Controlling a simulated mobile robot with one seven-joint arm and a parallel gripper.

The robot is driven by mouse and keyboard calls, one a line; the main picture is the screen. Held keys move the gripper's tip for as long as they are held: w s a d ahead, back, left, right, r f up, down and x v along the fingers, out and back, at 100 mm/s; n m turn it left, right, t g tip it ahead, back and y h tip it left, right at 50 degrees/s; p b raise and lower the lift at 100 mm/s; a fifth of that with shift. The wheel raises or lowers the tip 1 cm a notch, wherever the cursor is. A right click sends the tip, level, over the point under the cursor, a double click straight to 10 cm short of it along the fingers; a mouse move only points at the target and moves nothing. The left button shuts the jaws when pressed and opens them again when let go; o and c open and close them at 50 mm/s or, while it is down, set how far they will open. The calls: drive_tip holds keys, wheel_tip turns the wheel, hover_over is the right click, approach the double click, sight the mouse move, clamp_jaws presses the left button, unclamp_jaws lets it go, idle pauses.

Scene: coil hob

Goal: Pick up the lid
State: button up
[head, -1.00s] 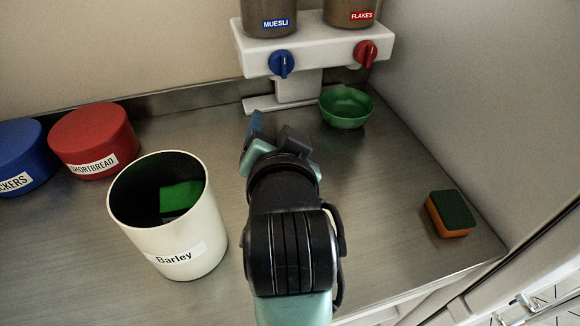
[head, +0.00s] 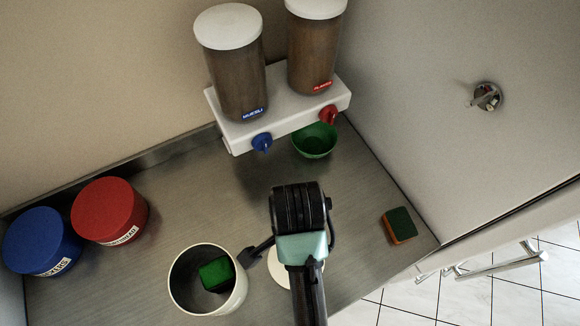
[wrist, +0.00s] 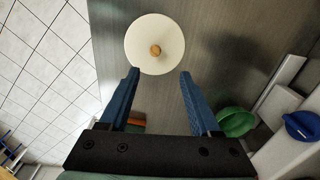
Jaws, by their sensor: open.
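The lid is a round cream-white disc (wrist: 140,60) with a small tan knob (wrist: 155,50), lying flat on the counter in the wrist view. In the head view only part of the lid (head: 279,272) shows, just right of the white canister; my arm hides the rest. My gripper (wrist: 159,74) is open and empty, its two blue fingers spread apart. The fingertips point toward the lid's near edge, with the knob beyond them, roughly midway between the two. I cannot tell the height of the fingers above the lid.
The white canister (head: 174,287) holds a green block (head: 216,272). A red tin (head: 104,207) and blue tin (head: 38,238) stand left. A green bowl (head: 314,141) sits under the dispenser (head: 280,112). A green-orange sponge (head: 400,224) lies near the right edge.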

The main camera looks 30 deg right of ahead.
drive_tip(key=f, duration=0.2)
drive_tip(key=f+b, duration=0.1)
drive_tip(key=f, duration=0.1)
drive_tip(key=s+f, duration=0.1)
drive_tip(key=f, duration=0.1)
drive_tip(key=shift+f, duration=0.25)
drive_tip(key=shift+w+d+f+p, duration=0.15)
drive_tip(key=shift+d+f+p, duration=0.1)
drive_tip(key=shift+f, duration=1.3)
drive_tip(key=shift+w+d+f+p, duration=0.1)
drive_tip(key=shift+f+p, duration=0.15)
drive_tip(key=shift+f, duration=1.25)
clamp_jaws()
